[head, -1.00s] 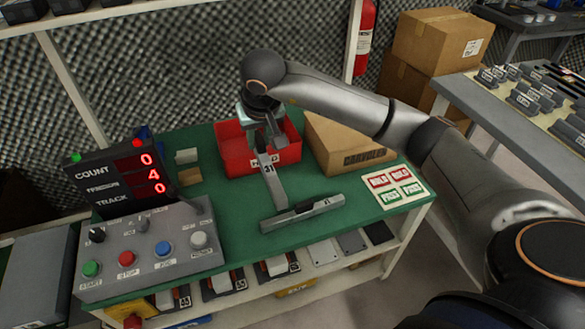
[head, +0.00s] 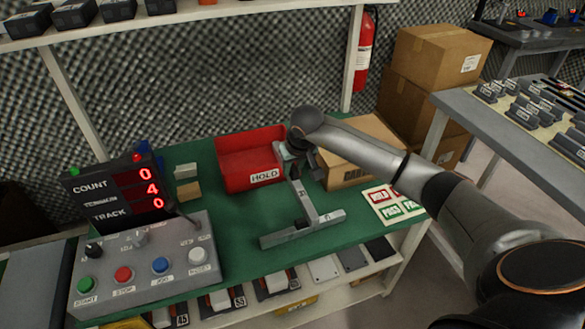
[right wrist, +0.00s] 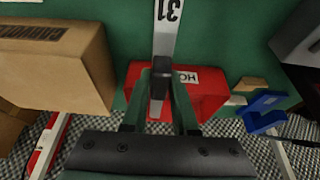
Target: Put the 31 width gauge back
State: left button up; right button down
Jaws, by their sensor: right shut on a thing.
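My left gripper is not in view.
A red HOLD bin (head: 233,172) stands behind the gauge, with a cardboard box (head: 372,140) to its right. A control console (head: 150,262) and counter display (head: 112,190) fill the left. Red and green label cards (head: 393,203) lie at right. Green surface is clear left of the bar.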

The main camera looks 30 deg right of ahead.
jog(key=shift+f+b, duration=0.5)
jog(key=shift+b, duration=0.05)
jog(key=c, duration=0.7)
grip_release()
